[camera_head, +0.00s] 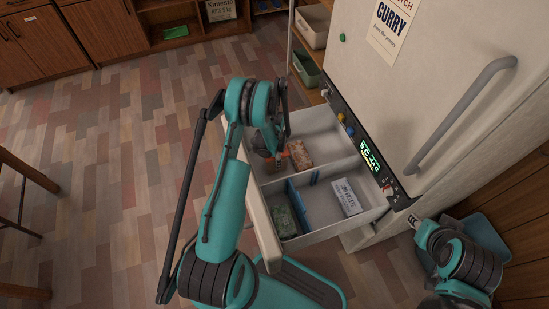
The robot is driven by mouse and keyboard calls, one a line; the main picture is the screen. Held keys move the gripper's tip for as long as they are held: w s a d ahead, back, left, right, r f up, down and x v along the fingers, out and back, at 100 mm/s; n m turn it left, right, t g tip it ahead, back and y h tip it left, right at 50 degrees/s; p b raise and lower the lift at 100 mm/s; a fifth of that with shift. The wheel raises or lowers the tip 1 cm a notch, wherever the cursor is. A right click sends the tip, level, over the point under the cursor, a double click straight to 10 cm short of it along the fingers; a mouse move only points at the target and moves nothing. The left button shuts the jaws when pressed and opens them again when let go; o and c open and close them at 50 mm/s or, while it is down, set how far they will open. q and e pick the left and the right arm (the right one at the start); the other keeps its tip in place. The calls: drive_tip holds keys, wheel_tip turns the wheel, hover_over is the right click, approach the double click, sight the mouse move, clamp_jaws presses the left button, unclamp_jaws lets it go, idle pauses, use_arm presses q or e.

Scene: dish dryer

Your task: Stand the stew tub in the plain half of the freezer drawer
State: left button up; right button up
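The freezer drawer (330,232) is pulled out below the white freezer door. A cross wall splits it into a far half and a near half. The near half holds a blue divider (297,205); the far half shows no such divider. A reddish-brown block-like item (300,154) lies in the far half, close to my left gripper (277,160). A small grey-brown shape (262,146) shows beside the gripper, partly behind my arm. I cannot tell which of these is the stew tub. My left gripper points down over the far half; its fingers are too small to read.
A green package (281,214) and a white labelled box (347,196) lie in the near half. The freezer door with its long handle (460,115) rises behind the drawer. Shelf bins (306,68) stand beyond it.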

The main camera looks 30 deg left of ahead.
use_arm(q)
drive_tip(key=shift+f, duration=0.15)
drive_tip(key=o, duration=1.8)
